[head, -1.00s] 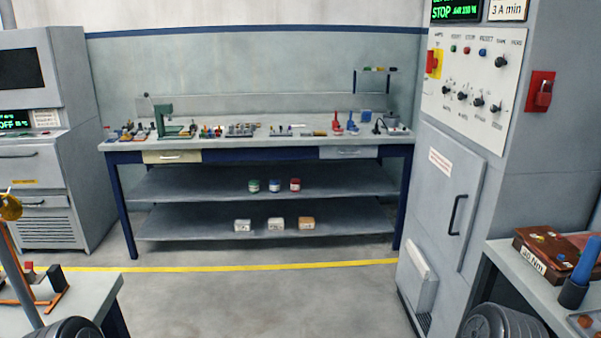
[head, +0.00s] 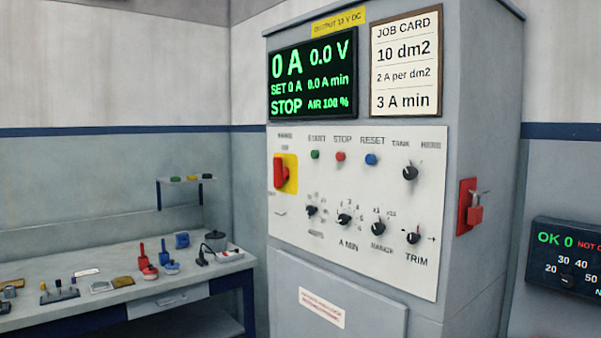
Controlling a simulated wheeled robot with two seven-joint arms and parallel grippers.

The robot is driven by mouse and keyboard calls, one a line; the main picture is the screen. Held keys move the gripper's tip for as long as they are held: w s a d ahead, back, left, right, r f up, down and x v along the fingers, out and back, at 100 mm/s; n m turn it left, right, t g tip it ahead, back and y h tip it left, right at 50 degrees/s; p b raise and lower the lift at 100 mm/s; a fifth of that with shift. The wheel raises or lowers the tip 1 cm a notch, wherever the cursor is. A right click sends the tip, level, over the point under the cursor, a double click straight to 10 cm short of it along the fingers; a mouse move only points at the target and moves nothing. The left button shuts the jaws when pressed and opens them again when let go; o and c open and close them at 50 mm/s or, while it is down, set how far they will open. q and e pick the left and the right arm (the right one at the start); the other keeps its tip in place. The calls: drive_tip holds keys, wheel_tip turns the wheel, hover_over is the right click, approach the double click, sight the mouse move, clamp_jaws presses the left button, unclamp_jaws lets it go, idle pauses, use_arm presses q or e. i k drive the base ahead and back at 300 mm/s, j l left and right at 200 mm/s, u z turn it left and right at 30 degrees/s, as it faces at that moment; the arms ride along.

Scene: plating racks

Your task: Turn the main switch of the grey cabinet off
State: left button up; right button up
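The grey cabinet (head: 460,110) stands right of centre in the head view, with a white control panel (head: 360,262) on its front. A red rotary handle on a yellow plate, the main switch (head: 281,173), is at the panel's upper left, its handle upright. The small lettering around it is too blurred to read surely. The display (head: 311,78) is lit and reads 0 A, 0.0 V, STOP. A red box with a grey lever or padlock (head: 469,207) is on the cabinet's right side. Neither of my grippers is in view.
Beside the switch are green, red and blue buttons (head: 371,159) and several black knobs (head: 344,219). A dark display box (head: 565,258) is at the right edge.

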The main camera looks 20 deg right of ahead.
sight(280, 173)
drive_tip(key=i+j+z, duration=0.2)
drive_tip(key=i+z, duration=0.25)
drive_tip(key=i+j+z, duration=0.6)
drive_tip(key=j+z, duration=0.25)
drive_tip(key=i+j+z, duration=0.2)
drive_tip(key=j+z, duration=0.2)
